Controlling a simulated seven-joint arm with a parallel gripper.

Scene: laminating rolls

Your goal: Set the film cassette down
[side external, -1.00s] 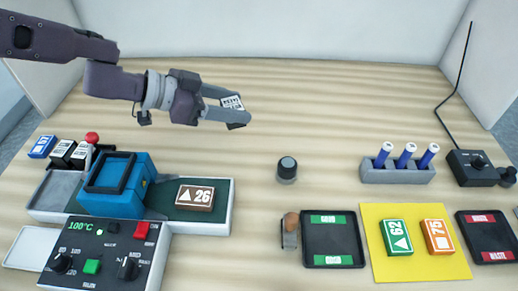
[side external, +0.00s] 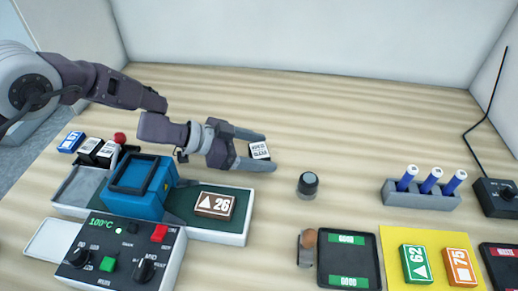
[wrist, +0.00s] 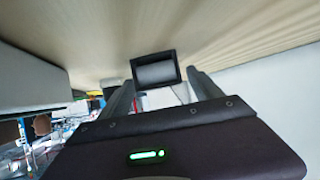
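The film cassette (side external: 259,151) is a small dark block with a white printed label. In the side view it sits between the two fingers of my gripper (side external: 260,152), left of the black-topped knob. The fingers appear closed against its two sides. In the wrist view the cassette (wrist: 155,72) shows as a black frame with a grey face, held at the fingertips of my gripper (wrist: 160,82). It is low over the table, but I cannot tell whether its underside touches the wood.
A blue press (side external: 142,186) and a brown "26" block (side external: 215,204) on a green bed are front left. Several cassettes (side external: 88,149) stand behind the press. The knob (side external: 308,185), pen rack (side external: 420,200), GOOD tray (side external: 348,262) and yellow mat (side external: 438,240) are right. The back table is clear.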

